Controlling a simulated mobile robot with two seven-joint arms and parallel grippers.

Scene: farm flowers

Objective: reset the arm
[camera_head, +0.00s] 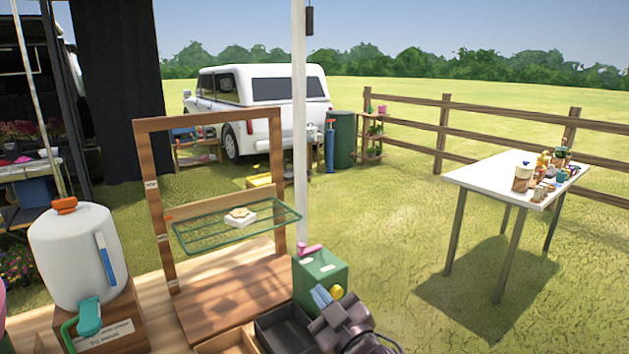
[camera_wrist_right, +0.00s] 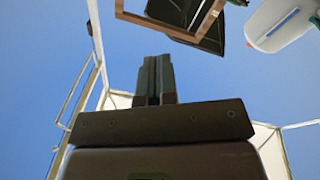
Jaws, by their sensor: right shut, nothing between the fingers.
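My right gripper (camera_head: 338,318) is at the bottom of the head view, in front of the green box (camera_head: 318,270) and beside the dark tray (camera_head: 286,328). In the right wrist view its two dark fingers (camera_wrist_right: 154,78) are together with nothing between them. Blue background shows around the fingertips there. Whether the gripper touches the box cannot be told. My left gripper is not in view.
A wooden frame (camera_head: 158,205) with a green wire shelf (camera_head: 228,229) stands on the wooden table. A white dispenser (camera_head: 70,250) stands at the left. A white table (camera_head: 485,178) with several jars stands at the right, with open grass between.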

